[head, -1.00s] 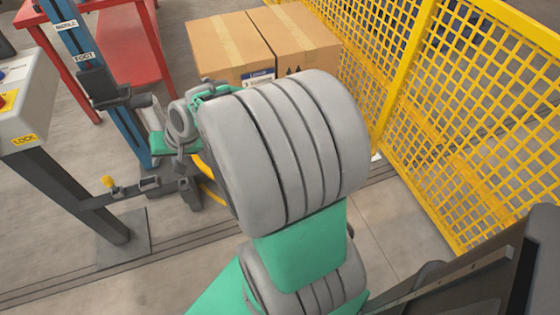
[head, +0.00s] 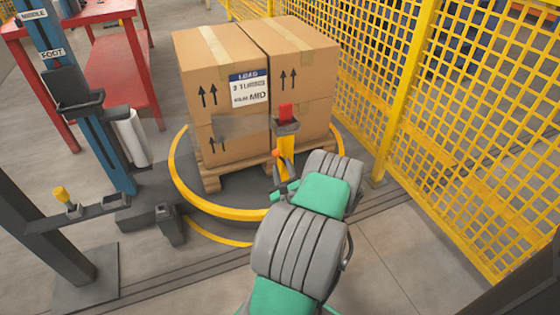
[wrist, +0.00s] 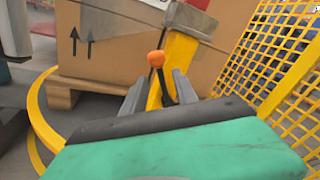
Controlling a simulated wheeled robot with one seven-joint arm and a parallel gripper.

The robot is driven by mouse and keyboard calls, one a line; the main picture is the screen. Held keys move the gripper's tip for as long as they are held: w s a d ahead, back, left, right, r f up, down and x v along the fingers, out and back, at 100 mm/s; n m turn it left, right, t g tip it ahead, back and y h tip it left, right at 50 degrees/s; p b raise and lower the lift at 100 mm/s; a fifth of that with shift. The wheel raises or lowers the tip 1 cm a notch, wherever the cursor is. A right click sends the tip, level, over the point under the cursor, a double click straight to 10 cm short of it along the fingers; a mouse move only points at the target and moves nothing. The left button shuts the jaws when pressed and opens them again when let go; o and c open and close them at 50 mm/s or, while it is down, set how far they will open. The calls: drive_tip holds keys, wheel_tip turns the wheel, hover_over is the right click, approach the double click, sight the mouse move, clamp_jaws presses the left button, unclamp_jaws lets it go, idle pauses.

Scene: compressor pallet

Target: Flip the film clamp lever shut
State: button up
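The film clamp is a yellow post (head: 288,158) with a red top (head: 286,111), standing at the front of the loaded pallet. Its lever has an orange knob (head: 276,153), which also shows in the wrist view (wrist: 156,58) on a short dark stem (wrist: 166,88). My gripper (wrist: 158,90) is open, its two grey fingers apart. In the wrist view the stem and the yellow post appear between the fingers, with the knob just beyond the tips. I cannot tell whether a finger touches the lever. In the head view my wrist partly hides the fingers.
Stacked cardboard boxes (head: 222,85) stand on a wooden pallet (head: 212,181) on a turntable with a yellow rim (head: 238,213). A yellow mesh fence (head: 470,130) closes the right side. A blue mast (head: 100,135) with a white film roll (head: 131,138) stands at left.

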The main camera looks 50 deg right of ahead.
sight(280, 158)
drive_tip(key=x, duration=0.4)
drive_tip(key=shift+w, duration=0.15)
drive_tip(key=shift+c, duration=0.4)
clamp_jaws()
drive_tip(key=shift+w+r, duration=0.1)
idle(0.7)
